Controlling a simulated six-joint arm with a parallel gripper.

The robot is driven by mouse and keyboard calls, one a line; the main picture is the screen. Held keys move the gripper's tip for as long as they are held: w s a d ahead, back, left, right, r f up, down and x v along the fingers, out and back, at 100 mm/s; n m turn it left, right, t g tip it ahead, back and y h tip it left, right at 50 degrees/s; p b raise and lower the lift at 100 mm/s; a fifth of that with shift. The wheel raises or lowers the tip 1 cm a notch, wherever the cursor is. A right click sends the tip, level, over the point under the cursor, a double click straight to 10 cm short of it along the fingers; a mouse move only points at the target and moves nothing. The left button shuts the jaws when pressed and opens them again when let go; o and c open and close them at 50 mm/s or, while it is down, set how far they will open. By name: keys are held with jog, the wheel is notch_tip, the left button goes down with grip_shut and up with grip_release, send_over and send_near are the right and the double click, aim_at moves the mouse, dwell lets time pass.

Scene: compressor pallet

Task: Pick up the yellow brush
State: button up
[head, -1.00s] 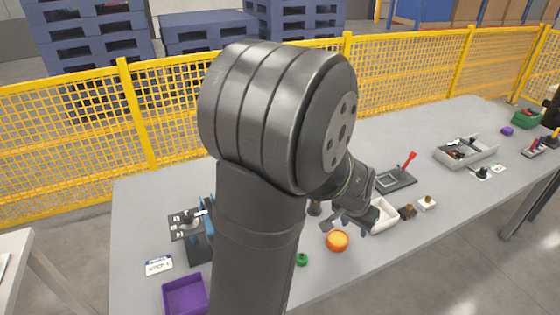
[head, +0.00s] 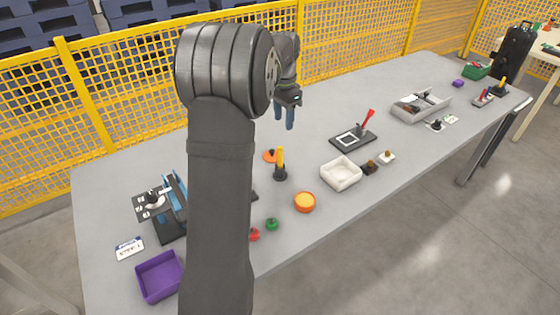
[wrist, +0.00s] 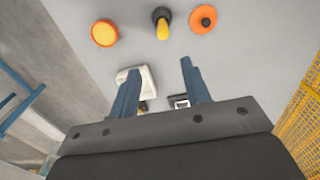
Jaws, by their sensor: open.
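The yellow brush (head: 280,160) stands upright on the grey table, with a yellow handle above a dark base. An orange disc with a dark knob (head: 270,156) is close beside it on the left. In the wrist view the brush (wrist: 163,24) shows near the top edge, beyond my fingertips, with the orange disc (wrist: 203,19) to its right. My gripper (head: 285,118) is open and empty, with blue fingers pointing down, held above the table and apart from the brush. Its fingers also show in the wrist view (wrist: 158,70).
An orange-yellow round piece (head: 304,203) and a white tray (head: 341,186) are in front and to the right. A black plate with a red handle (head: 353,139) stands farther right. A purple bin (head: 160,278) is front left. A yellow fence (head: 340,60) runs behind.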

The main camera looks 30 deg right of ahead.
aim_at(282, 147)
jog(key=f, duration=1.2)
jog(key=shift+w+a, duration=0.15)
jog(key=shift+w, duration=0.1)
jog(key=f, duration=0.5)
jog(key=shift+w+a+f, duration=0.1)
jog(key=shift+w+a, duration=0.05)
jog(key=shift+a, duration=0.05)
grip_shut()
